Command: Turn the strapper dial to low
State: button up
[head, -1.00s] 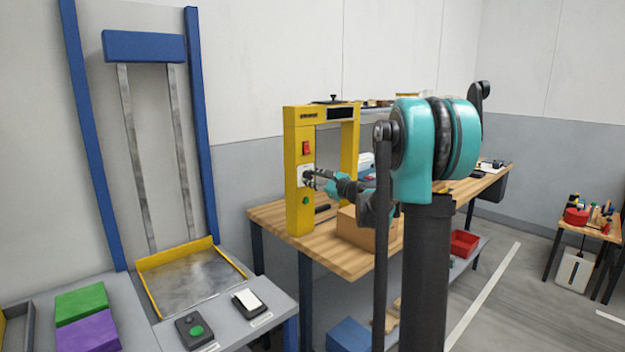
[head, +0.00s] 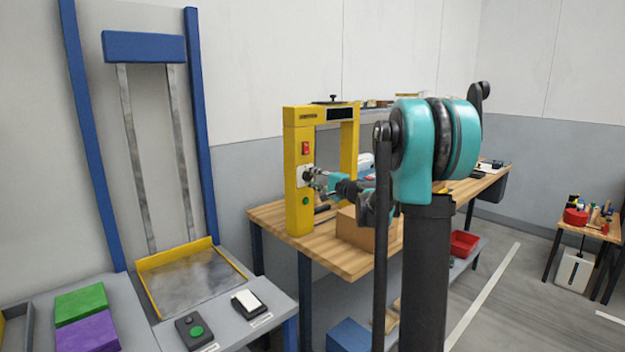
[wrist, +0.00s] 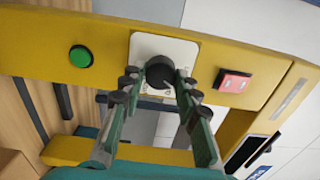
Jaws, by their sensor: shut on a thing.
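The strapper (head: 299,215) is a yellow frame standing on the wooden bench. Its black dial (wrist: 159,72) sits on a white plate (wrist: 145,50) on the post's face, between a green button (wrist: 80,56) and a red switch (wrist: 232,81). My gripper (wrist: 160,80) is shut on the dial, one finger on each side of it. In the head view my gripper (head: 316,177) reaches the dial from the right. The plate's markings are too small to read, and the fingers cover part of the plate.
A cardboard box (head: 356,230) stands on the wooden bench (head: 340,262) below my arm. A red bin (head: 464,243) is on the lower shelf. At left are a yellow-edged metal tray (head: 192,278) and a grey counter with green and purple blocks (head: 88,340).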

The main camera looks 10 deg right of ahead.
jog(key=n, duration=0.6)
jog(key=shift+n, duration=0.3)
dwell(0.4)
jog(key=o, duration=1.2)
jog(key=shift+c, duration=0.2)
jog(key=v, duration=1.2)
